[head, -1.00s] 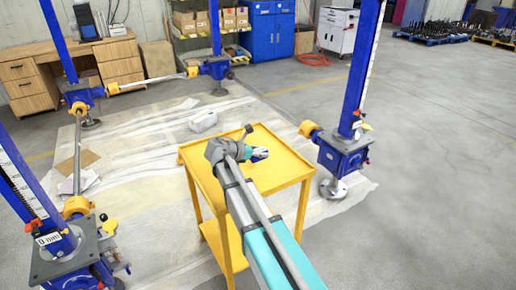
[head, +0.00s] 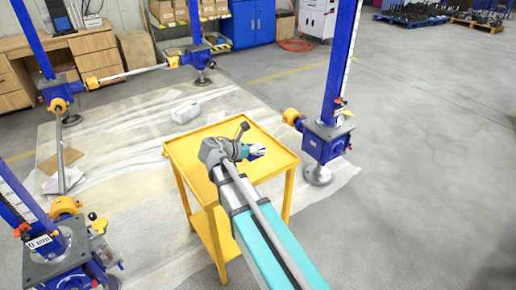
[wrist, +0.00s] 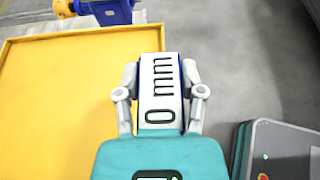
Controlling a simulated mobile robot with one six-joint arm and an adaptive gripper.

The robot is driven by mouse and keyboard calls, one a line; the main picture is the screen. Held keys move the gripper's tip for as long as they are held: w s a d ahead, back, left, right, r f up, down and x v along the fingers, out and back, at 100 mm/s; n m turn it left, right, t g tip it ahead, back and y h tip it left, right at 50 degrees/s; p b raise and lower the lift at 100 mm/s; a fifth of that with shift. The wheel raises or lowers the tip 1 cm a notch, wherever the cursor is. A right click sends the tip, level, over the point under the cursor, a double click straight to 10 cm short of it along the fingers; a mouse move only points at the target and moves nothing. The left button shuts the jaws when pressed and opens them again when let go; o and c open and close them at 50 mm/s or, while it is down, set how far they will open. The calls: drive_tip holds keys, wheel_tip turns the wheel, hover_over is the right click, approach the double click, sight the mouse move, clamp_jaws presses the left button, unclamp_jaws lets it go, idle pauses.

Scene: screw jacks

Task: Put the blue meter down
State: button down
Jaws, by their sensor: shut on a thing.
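The blue meter (wrist: 160,90) is between the two fingers of my gripper (wrist: 160,95) in the wrist view. Its white face reads "0 mm" and blue shows along its edge. The gripper is shut on it from both sides. In the head view the meter (head: 256,151) shows small at the end of my arm, over the right part of the yellow cart (head: 190,146). In the wrist view the yellow cart top (wrist: 50,110) lies below and left of the meter, with its right edge behind the meter. I cannot tell whether the meter touches the top.
Blue screw jacks stand around the cart, one close on its right (head: 326,138) and one at the front left (head: 55,250). A white container (head: 186,112) lies on the floor sheet behind the cart. The left part of the cart top is clear.

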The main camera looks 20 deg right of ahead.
sight(257, 147)
drive_tip(key=shift+r, duration=0.1)
idle(0.3)
wheel_tip(257, 147, up, 17)
drive_tip(key=p, duration=1.6)
drive_tip(key=shift+f+p, duration=0.2)
drive_tip(key=shift+p, duration=0.2)
drive_tip(key=shift+s, duration=0.1)
drive_tip(key=shift+a, duration=0.15)
